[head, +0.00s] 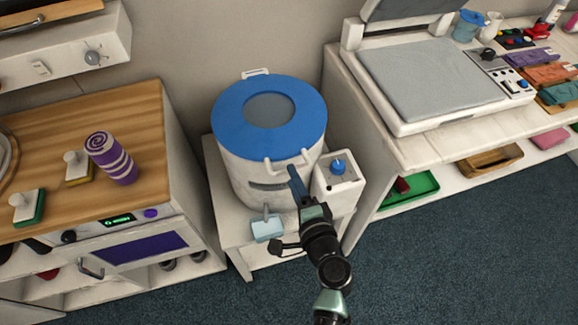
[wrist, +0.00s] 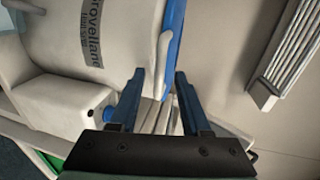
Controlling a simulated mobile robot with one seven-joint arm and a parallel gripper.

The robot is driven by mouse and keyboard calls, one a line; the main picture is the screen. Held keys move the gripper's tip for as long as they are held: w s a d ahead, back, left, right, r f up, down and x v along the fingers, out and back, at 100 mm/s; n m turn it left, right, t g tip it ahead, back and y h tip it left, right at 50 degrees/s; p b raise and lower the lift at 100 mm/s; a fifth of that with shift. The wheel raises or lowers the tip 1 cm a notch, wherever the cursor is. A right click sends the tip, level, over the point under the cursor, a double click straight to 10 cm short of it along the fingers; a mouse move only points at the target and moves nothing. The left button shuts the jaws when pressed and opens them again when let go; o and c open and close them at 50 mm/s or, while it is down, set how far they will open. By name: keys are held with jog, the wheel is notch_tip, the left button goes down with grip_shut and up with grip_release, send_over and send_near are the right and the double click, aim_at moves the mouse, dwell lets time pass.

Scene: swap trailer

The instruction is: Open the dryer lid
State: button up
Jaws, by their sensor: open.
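The dryer (head: 240,178) is a white drum with a blue lid (head: 226,110) that lies shut on top and has a grey round window. A white handle (head: 271,165) sticks out from the lid's front edge. My gripper (head: 293,172) is at this handle, reaching in from the front right. In the wrist view the lid's blue edge (wrist: 174,32) and the white handle (wrist: 161,65) show just ahead of my open gripper (wrist: 158,73), in line with the gap between its blue fingers. I cannot tell whether the fingers touch the handle.
A white box with a blue knob (head: 338,167) stands at the dryer's right, close to my arm. A light-blue piece (head: 267,229) sits at the front. A wooden counter (head: 150,110) is on the left, and a press (head: 430,85) on a white bench at the right.

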jog(key=shift+x, duration=2.05)
jog(key=shift+c, duration=0.2)
grip_shut()
